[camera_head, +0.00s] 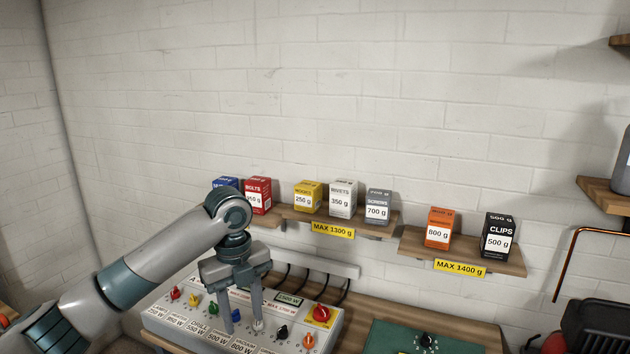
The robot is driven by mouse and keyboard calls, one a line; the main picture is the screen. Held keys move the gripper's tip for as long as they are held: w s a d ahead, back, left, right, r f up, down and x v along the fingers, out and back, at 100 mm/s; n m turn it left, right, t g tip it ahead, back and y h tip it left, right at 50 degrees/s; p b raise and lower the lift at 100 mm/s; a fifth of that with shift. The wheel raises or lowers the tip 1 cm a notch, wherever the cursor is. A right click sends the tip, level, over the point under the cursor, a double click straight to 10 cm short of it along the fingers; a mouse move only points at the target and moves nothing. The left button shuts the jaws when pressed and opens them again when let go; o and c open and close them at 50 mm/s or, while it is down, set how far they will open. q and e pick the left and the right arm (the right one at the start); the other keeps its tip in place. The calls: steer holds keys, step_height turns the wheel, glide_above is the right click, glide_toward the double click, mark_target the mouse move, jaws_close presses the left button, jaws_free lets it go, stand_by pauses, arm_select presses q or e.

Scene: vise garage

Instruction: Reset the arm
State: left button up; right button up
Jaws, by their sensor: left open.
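My left arm (150,270) comes in from the lower left and hides part of the panel and of the left shelf. My right gripper is not in view.
A middle shelf (290,212) holds yellow, white and grey boxes. A right shelf (415,245) holds an orange box (439,227) and a black box (498,236). A green board (400,338) lies right of the panel. A copper pipe (568,262) runs at the right.

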arm_select(q)
steer(key=s+d+f+n+t+h, duration=0.1)
steer(key=s+d+f+n, duration=0.3)
steer(key=f, duration=0.4)
steer(key=s+d+f+n+h, duration=0.1)
steer(key=s+f+n+h, duration=0.1)
steer(key=s+f+n, duration=0.35)
steer(key=s+d+f+n+t+h, duration=0.1)
steer(key=s+d+f+n, duration=0.15)
steer(key=s+f, duration=0.6)
steer(key=s+a+f+n+t+y, duration=0.15)
steer(key=s+a+f+n, duration=0.25)
steer(key=s+a+n, duration=0.5)
steer(key=s+a+f+n+y, duration=0.35)
steer(key=s+a+n, duration=0.25)
steer(key=s, duration=0.6)
step_height(320, 180, down, 29)
steer(key=g+h+b, duration=0.1)
steer(key=b, duration=0.1)
steer(key=s+a+f+g+b, duration=0.1)
steer(key=s+a+f+b, duration=0.1)
steer(key=s+f, duration=1.7)
step_height(320, 180, down, 3)
steer(key=shift+a+r+m+b, duration=0.1)
steer(key=shift+a+m+b, duration=0.25)
steer(key=shift+a, duration=0.35)
steer(key=shift+w+g, duration=0.1)
steer(key=shift+g, duration=0.15)
